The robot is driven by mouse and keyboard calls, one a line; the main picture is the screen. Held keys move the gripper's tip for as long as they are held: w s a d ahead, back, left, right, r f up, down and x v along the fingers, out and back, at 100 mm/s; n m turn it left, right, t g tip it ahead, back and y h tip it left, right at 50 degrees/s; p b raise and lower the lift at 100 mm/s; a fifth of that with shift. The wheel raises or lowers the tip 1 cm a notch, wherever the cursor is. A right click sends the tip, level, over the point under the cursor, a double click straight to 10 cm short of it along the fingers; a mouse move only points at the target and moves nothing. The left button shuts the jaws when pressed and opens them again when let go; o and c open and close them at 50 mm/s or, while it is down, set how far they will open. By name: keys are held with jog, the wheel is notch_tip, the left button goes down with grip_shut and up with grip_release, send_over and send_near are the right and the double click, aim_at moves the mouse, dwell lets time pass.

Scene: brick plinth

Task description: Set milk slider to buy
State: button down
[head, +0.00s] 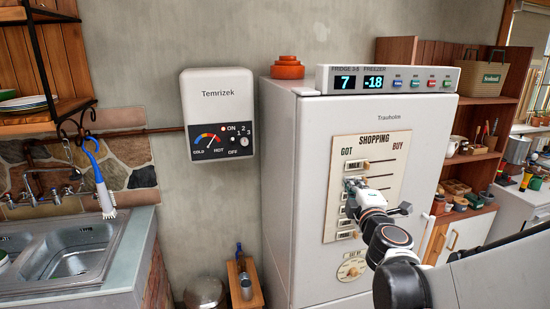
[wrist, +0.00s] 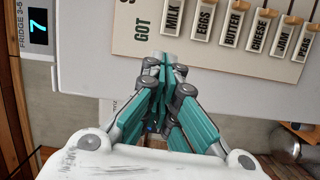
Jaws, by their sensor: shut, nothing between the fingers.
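The milk slider (head: 357,165) is the top row on the cream SHOPPING panel (head: 394,160) on the fridge front. The panel is marked GOT on its left and BUY on its right. In the wrist view, turned sideways, the MILK tag (wrist: 172,18) is at the top edge, beside the GOT word; the rest of that row is cut off. My gripper (head: 351,184) is at the panel's left part, just below the milk row. In the wrist view my gripper (wrist: 166,62) is shut and empty, with its tips below the MILK tag. I cannot tell whether it touches anything.
Further rows such as the EGGS tag (wrist: 204,24) and BUTTER tag (wrist: 233,29) lie close beside milk. A dial (head: 352,267) is below the rows. A display with buttons (head: 388,80) tops the fridge. A shelf (head: 470,165) stands to the right; a wall heater (head: 218,113) hangs left.

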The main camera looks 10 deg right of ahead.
aim_at(356, 165)
jog(key=shift+w+d+f+n, duration=0.4)
jog(key=shift+d+f+n, duration=0.1)
jog(key=shift+d+f, duration=0.3)
jog(key=shift+w+r, duration=0.1)
jog(key=x, duration=0.9)
jog(key=shift+w, duration=0.25)
jog(key=d, duration=0.3)
jog(key=shift+w+d, duration=0.15)
jog(key=shift+w, duration=0.1)
jog(key=shift+d, duration=0.4)
jog(key=d, duration=0.4)
jog(key=d+b, duration=0.1)
jog(key=d, duration=0.7)
jog(key=shift+w+d+b, duration=0.3)
jog(key=shift+w+b, duration=0.1)
jog(key=shift+a, duration=0.15)
